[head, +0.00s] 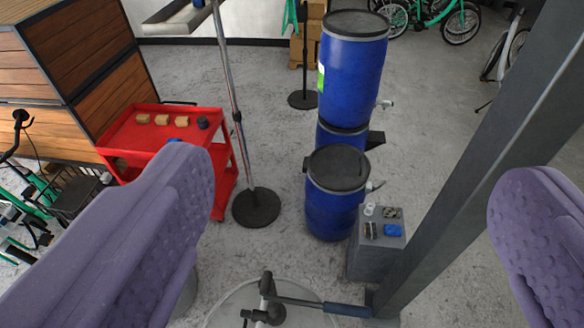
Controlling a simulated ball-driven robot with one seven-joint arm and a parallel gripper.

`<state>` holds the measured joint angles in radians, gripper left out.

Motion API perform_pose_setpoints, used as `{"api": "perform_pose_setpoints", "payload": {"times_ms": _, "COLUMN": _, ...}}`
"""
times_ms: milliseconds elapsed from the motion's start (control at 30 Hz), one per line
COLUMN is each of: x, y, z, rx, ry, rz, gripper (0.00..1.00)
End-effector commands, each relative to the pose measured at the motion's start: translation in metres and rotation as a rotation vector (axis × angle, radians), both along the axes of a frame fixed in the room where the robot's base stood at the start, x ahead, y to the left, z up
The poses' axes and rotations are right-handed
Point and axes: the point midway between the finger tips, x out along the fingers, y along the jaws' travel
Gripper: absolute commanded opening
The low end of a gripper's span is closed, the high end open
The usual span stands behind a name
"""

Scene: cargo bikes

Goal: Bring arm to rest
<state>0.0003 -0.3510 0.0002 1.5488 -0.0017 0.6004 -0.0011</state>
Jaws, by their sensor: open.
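My gripper (345,235) shows as two purple padded fingers, one at the lower left and one at the right edge. The fingers are wide apart and nothing is held between them. Through the gap I look down on the floor, blue barrels and a grey box, all beyond the fingers. The rest of my arm is not clearly seen.
Blue barrels (352,75) with black lids stand in the middle. A grey box (376,245) with small items stands beside them. A red cart (160,130) and wooden crates (85,50) are left. A grey post (480,150) crosses the right. Bikes (430,15) stand behind.

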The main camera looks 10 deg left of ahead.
Motion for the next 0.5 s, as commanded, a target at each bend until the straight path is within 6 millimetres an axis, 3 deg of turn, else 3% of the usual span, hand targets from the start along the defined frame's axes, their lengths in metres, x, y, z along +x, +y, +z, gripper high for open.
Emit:
{"api": "perform_pose_setpoints", "payload": {"times_ms": 167, "x": 0.000, "y": 0.000, "z": -0.038, "rx": 0.001, "ry": 0.002, "rz": 0.001, "gripper": 0.97}}
{"api": "perform_pose_setpoints", "payload": {"times_ms": 267, "x": 0.001, "y": 0.000, "z": -0.077, "rx": 0.002, "ry": 0.002, "rz": 0.001, "gripper": 0.97}}
{"api": "perform_pose_setpoints", "payload": {"times_ms": 500, "x": 0.001, "y": 0.000, "z": -0.193, "rx": 0.002, "ry": 0.002, "rz": 0.001, "gripper": 0.97}}
